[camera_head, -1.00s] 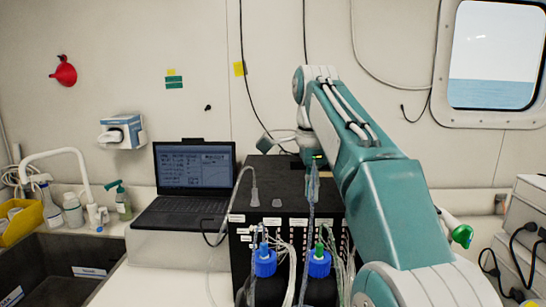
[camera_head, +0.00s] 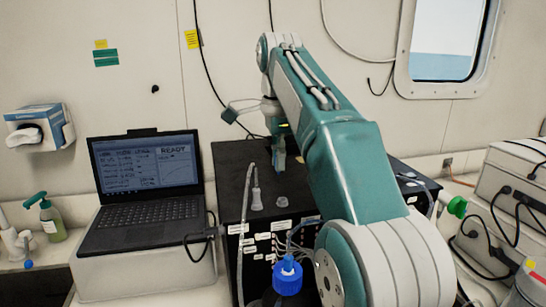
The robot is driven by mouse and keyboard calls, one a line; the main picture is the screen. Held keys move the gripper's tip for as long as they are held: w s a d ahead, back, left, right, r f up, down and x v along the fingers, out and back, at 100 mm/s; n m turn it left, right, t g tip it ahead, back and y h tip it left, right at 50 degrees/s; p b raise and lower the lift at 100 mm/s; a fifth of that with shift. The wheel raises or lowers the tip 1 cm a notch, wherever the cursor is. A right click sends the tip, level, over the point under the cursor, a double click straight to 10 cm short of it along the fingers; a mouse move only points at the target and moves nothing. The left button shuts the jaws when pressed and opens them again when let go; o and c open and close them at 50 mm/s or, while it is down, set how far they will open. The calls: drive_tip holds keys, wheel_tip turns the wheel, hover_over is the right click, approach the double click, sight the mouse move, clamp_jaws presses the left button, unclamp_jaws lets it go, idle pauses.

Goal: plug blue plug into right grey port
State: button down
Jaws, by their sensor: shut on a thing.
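My gripper (camera_head: 277,128) is at the end of my teal and white arm, above the black box (camera_head: 228,165). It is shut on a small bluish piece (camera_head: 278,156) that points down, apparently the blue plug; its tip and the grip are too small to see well. The front of the box carries white labels and thin tubes around its ports. I cannot make out the right grey port; my arm hides the right part of the front. A loose clear connector (camera_head: 256,195) on a tube and a small grey cap (camera_head: 283,203) are on the box.
A bottle with a blue cap (camera_head: 287,270) stands before the box. An open laptop (camera_head: 148,180) sits to the left on a white block. Grey cases with black cables (camera_head: 515,185) stand at the right. Tubes hang along the box's left side.

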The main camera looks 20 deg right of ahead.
sight(282, 204)
drive_tip(key=shift+d, duration=0.85)
drive_tip(key=shift+a+f, duration=0.4)
drive_tip(key=shift+f, duration=0.3)
drive_tip(key=shift+a+f, duration=0.35)
drive_tip(key=shift+f, duration=0.3)
drive_tip(key=shift+d+f, duration=0.3)
drive_tip(key=shift+f, duration=0.35)
drive_tip(key=shift+d+f, duration=0.25)
drive_tip(key=shift+f, duration=0.6)
drive_tip(key=shift+a, duration=0.4)
drive_tip(key=shift+d, duration=0.25)
drive_tip(key=shift+f, duration=0.55)
drive_tip(key=c, duration=0.6)
unclamp_jaws()
